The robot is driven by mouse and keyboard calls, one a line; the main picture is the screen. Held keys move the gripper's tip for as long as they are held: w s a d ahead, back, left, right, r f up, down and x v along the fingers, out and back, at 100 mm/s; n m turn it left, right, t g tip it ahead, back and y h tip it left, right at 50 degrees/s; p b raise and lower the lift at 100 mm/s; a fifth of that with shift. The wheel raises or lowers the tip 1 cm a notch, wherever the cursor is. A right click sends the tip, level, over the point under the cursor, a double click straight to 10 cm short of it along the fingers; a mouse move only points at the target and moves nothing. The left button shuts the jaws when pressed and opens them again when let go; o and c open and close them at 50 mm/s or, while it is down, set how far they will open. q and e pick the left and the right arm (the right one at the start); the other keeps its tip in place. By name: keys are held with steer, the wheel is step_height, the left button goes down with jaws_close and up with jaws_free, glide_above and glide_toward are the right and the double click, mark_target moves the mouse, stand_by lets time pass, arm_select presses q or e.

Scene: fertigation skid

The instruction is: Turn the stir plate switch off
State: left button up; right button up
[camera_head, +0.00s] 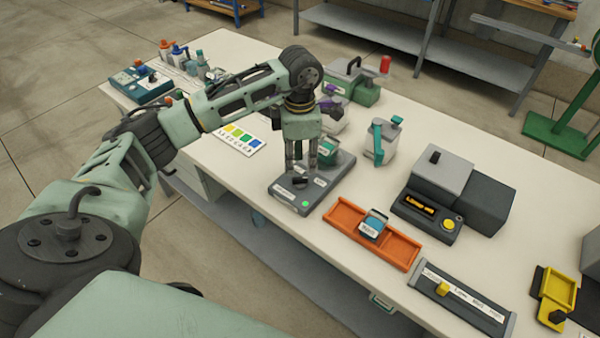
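The stir plate (331,182) is a flat dark grey unit on the white bench, with a green vessel (328,152) at its back. Pale labels and a lit green lamp (305,203) show on its front. A small black switch (300,181) stands on its top. My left gripper (301,171) points down over the plate, its fingertips right by the switch. A gap shows between the fingers, and I see nothing held. Whether they touch the switch I cannot tell. My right gripper is not in view.
An orange tray (343,216) holding a small blue-grey device (373,225) lies to the right. Beyond stand a white-and-green jug (380,142) and a grey-black instrument (442,172). A colour chart (238,139) lies left of the plate. The front bench edge is close.

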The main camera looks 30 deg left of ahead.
mark_target(300, 178)
arm_select(q)
step_height(300, 178, down, 6)
steer(key=shift+p, duration=0.4)
steer(key=shift+c, duration=0.4)
jaws_close()
